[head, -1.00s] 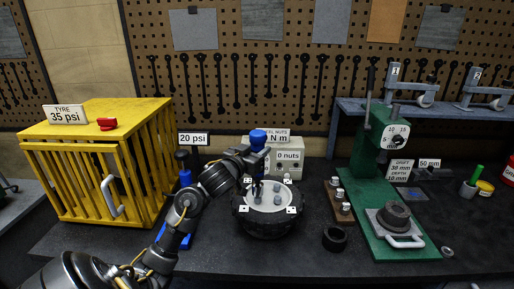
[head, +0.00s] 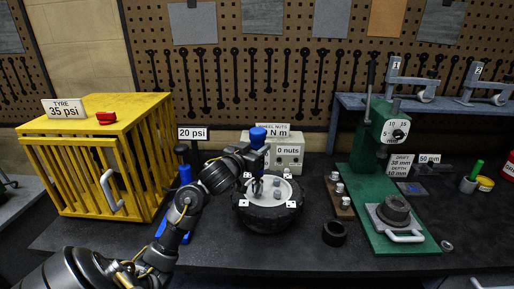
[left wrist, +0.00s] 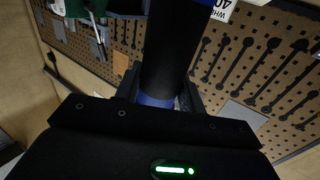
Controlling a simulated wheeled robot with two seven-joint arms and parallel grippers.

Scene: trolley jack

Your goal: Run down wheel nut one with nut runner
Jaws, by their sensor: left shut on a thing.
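My left gripper (head: 256,160) is shut on the nut runner, a dark upright tool with a blue cap (head: 257,137). Its black body and a blue band fill the middle of the left wrist view (left wrist: 166,55). The runner is over the left part of the wheel (head: 267,213), a black tyre with a pale hub lying flat on the bench. Grey studs or nuts (head: 277,194) show on the hub, with small numbered tags around it. The runner's lower end is dark and partly hidden; I cannot tell whether it touches a nut. My right gripper is not in view.
A nut counter box (head: 290,157) reading "0 nuts" stands behind the wheel. A wooden rack (head: 345,212) with metal pieces, a black ring (head: 334,233) and a green press (head: 375,185) are right. A yellow cage (head: 130,112) is left. The bench front is clear.

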